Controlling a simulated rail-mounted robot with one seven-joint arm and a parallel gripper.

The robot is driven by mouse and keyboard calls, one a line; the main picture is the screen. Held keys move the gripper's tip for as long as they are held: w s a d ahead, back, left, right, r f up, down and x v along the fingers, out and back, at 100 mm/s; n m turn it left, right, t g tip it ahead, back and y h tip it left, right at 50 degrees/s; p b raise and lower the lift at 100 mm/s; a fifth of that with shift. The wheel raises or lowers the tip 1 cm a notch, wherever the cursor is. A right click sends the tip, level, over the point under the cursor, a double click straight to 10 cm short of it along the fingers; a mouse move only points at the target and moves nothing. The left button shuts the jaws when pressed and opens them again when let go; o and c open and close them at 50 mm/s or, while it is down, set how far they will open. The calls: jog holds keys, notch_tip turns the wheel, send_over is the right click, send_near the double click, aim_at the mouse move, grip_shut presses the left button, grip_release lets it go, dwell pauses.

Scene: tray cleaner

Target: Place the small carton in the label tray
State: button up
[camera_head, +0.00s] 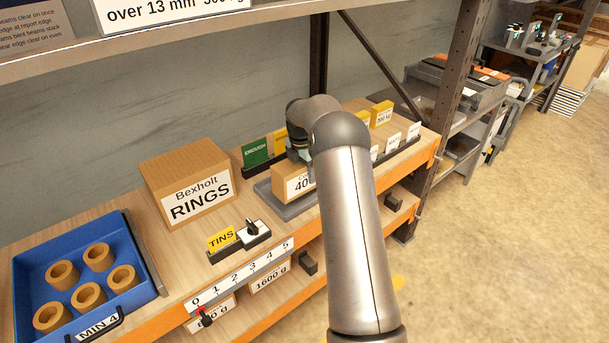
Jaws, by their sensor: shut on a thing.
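The small carton (292,184) is brown with a white label, of which "40" can be read. It is at or just above a flat grey tray (290,211) on the wooden bench; contact is hard to tell. My gripper (300,157) is above the carton, shut on its top; my own wrist and forearm hide most of the fingers and the carton's right side. A dark holder (254,171) with a green "ENOUGH" card and a yellow card stands just behind. Which of these is the label tray cannot be told for sure.
A large "Bexholt RINGS" carton (190,181) stands left. A "TINS" card (221,239) and a small switch box (253,233) are in front. A blue tray (139,271) holds several brown rings. White cards (393,142) and yellow boxes (382,112) stand right. A shelf (200,32) hangs overhead.

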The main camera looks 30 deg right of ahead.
jog(key=shift+w+d+f, duration=0.25)
jog(key=shift+f, duration=0.1)
jog(key=shift+w+d+f, duration=0.1)
jog(key=shift+f, duration=1.7)
jog(key=o, duration=1.3)
jog(key=shift+f, duration=0.1)
jog(key=shift+c, duration=0.2)
